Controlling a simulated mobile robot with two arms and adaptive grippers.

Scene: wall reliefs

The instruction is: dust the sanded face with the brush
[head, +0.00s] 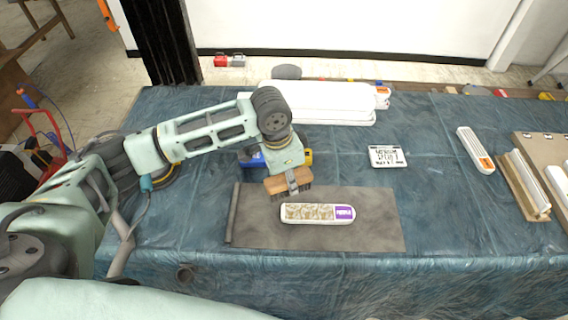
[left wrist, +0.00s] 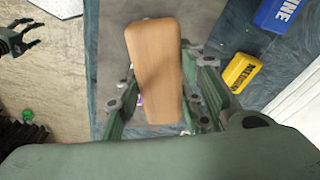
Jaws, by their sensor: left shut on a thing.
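A long white piece with rounded ends (head: 318,213) lies on a dark grey mat (head: 375,232). Its top has brownish patterned panels and a purple label at the right end. My left gripper (head: 291,180) is shut on a brush with a wooden block (head: 276,186) and dark bristles, held just behind and above the piece's left part. I cannot tell whether the bristles touch anything. In the left wrist view the brush block (left wrist: 155,70) sits between the fingers and hides most of the piece. My right gripper (left wrist: 20,38) shows at that view's upper left, empty, fingers spread.
A blue box (head: 250,158) and a yellow box (head: 308,157) stand behind the brush. White slabs (head: 320,108) are stacked at the back. A white lettered plate (head: 387,156), an orange-labelled white bar (head: 475,149) and a wooden tray (head: 525,187) lie to the right. The mat's right part is clear.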

